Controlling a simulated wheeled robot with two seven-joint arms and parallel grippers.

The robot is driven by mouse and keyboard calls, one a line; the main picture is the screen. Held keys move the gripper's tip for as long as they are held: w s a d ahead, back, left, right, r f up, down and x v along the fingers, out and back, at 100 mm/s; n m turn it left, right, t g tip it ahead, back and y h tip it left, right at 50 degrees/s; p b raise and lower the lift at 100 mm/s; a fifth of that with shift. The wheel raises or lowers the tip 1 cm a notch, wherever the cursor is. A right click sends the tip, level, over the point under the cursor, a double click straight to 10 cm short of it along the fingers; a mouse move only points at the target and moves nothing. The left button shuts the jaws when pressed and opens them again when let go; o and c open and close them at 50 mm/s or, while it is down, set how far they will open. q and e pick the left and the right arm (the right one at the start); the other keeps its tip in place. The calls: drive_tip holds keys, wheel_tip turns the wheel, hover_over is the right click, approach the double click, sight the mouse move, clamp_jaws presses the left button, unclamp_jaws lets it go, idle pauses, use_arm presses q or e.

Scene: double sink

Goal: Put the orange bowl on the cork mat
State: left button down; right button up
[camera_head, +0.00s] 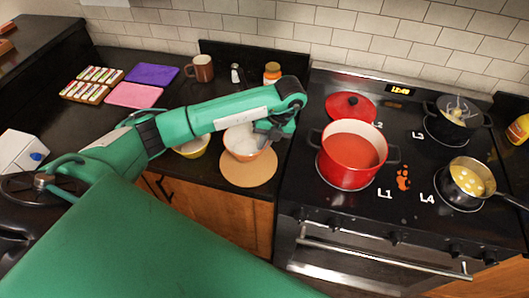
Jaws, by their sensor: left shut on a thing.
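The orange bowl (243,154), pale inside with an orange outside, is at the far-left part of the round cork mat (249,179). It appears to rest on the mat or just above it; I cannot tell which. My left gripper (268,136) reaches over from the left and is shut on the bowl's right rim. The gripper hides part of that rim, and its fingertips are hard to make out. My right gripper is not in view.
A yellow bowl (192,148) stands just left of the orange bowl, partly behind my left arm. A brown mug (202,68), a shaker (235,73) and an orange-lidded jar (272,73) stand behind. A large red pot (351,155) is on the stove at right.

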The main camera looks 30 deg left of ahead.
sight(261, 160)
use_arm(q)
wheel_tip(261, 160, down, 2)
wheel_tip(261, 160, down, 3)
drive_tip(key=shift+p, duration=0.55)
drive_tip(key=shift+f, duration=0.2)
drive_tip(key=shift+f, duration=0.1)
drive_tip(key=c, duration=1.6)
unclamp_jaws()
drive_tip(key=shift+w+d+r+b, duration=0.1)
drive_tip(key=shift+d+r+b, duration=0.05)
drive_tip(key=shift+r+b, duration=0.15)
drive_tip(key=b+v, duration=0.1)
drive_tip(key=v, duration=1)
drive_tip(key=shift+r+b, duration=0.3)
